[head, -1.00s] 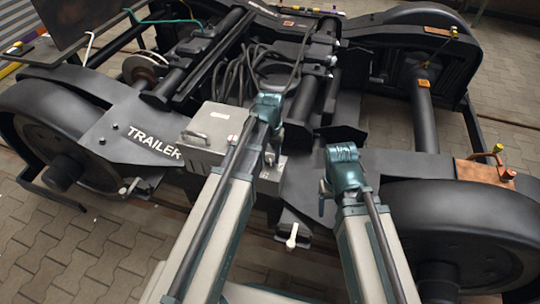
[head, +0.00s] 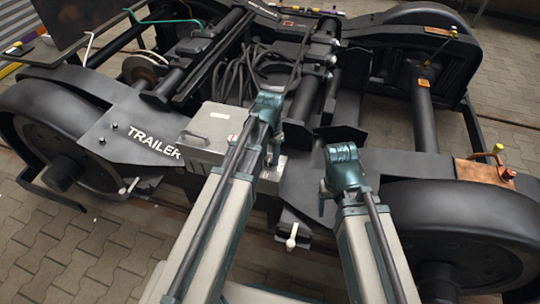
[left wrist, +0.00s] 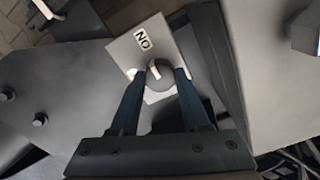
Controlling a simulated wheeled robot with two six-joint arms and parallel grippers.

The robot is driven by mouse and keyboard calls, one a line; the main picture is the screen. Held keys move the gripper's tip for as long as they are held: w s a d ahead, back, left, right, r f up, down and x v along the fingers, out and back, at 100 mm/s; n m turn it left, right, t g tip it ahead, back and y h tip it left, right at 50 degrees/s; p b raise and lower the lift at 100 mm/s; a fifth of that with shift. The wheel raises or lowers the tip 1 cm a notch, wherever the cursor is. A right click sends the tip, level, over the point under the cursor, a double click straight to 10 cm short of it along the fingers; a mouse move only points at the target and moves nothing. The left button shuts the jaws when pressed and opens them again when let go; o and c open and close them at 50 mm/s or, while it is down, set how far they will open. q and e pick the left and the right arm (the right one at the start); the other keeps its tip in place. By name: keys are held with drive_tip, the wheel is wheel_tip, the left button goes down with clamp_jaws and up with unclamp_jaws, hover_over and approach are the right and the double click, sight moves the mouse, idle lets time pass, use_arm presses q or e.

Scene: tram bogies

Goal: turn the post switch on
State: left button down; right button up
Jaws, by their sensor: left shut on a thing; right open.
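The post switch is a round grey knob (left wrist: 163,80) with a pale pointer mark, on a square light plate (left wrist: 124,48). An ON label (left wrist: 145,40) sits near the plate's upper corner; the pointer's exact setting is hard to read. My left gripper (left wrist: 161,72) is shut on the knob, one finger on each side. In the head view my left gripper (head: 272,156) hides the knob, and part of the plate (head: 273,170) shows beside it. My right gripper (head: 322,197) is open and empty, apart from the switch, to its right.
A grey box with a handle (head: 212,132) stands just left of my left gripper. A white-tipped lever (head: 291,241) hangs below the plate. Black wheels (head: 455,230) flank the frame. A copper-coloured block (head: 484,173) with coloured knobs is at the right.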

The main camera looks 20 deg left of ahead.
sight(270, 158)
use_arm(q)
drive_tip(key=shift+c, duration=1.9)
unclamp_jaws()
wheel_tip(270, 158, up, 14)
drive_tip(key=p, duration=1.4)
use_arm(e)
wheel_tip(270, 158, up, 14)
use_arm(q)
drive_tip(key=shift+f, duration=0.1)
use_arm(e)
drive_tip(key=shift+f, duration=0.15)
